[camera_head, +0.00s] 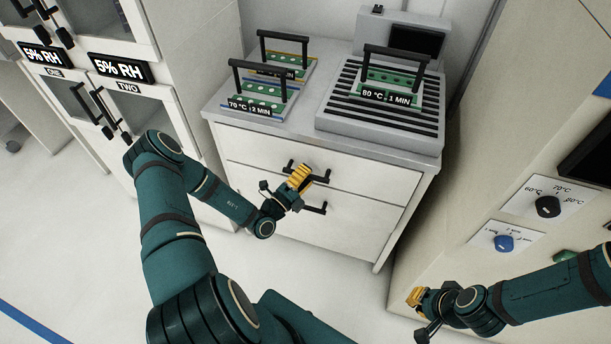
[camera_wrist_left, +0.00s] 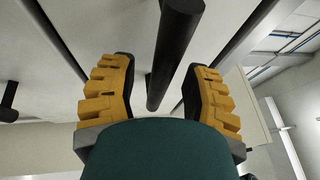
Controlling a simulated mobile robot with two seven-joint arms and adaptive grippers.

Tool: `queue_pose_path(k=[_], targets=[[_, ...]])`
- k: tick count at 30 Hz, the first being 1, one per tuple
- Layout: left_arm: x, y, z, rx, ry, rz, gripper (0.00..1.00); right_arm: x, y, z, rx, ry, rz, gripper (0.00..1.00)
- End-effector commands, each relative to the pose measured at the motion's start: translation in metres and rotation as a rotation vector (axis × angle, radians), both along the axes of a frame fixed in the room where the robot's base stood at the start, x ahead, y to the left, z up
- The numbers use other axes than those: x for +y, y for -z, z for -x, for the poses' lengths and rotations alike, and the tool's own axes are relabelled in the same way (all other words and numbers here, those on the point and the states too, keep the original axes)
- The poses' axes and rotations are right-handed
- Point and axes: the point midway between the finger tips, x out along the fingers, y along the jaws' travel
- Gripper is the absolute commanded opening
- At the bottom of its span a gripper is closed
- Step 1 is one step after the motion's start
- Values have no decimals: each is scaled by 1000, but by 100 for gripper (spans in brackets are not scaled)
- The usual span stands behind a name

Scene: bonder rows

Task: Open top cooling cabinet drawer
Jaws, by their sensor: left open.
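The white cooling cabinet (camera_head: 390,260) stands at the centre of the head view. Its top drawer (camera_head: 245,148) looks shut, its front flush with the cabinet. The black bar handle of the top drawer (camera_head: 321,179) is partly hidden behind my left gripper (camera_head: 301,175). In the left wrist view a dark handle bar (camera_wrist_left: 172,50) passes between the two yellow fingers of my left gripper (camera_wrist_left: 162,85), which are open with gaps on both sides of it. My right gripper (camera_head: 416,298) is low at the right, away from the cabinet; its finger opening is unclear.
A lower drawer handle (camera_head: 314,207) sits just below my left gripper. On the cabinet top are handled board carriers (camera_head: 262,95) and a ribbed cooling plate (camera_head: 340,118). A dry cabinet (camera_head: 150,100) stands left, and a machine with knobs (camera_head: 503,243) stands right.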

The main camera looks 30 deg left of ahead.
Motion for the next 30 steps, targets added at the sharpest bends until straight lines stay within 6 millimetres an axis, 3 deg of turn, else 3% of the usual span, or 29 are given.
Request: queue_pose_path(k=[4, 8, 22, 30], targets=[[0, 0, 0, 0, 0, 0, 47, 0, 0, 0, 0, 0, 0, 0], [0, 0, 0, 0, 0, -1, 1, 0, 0, 0, 0, 0, 0, 0], [-2, -1, 6, 0, 1, 0, 0, 0, -3, 0, 1, 0, 0, 0], [-12, -2, 47, 4, 1, 4, 0, 0, -19, 3, 8, -2, -1, 0]])
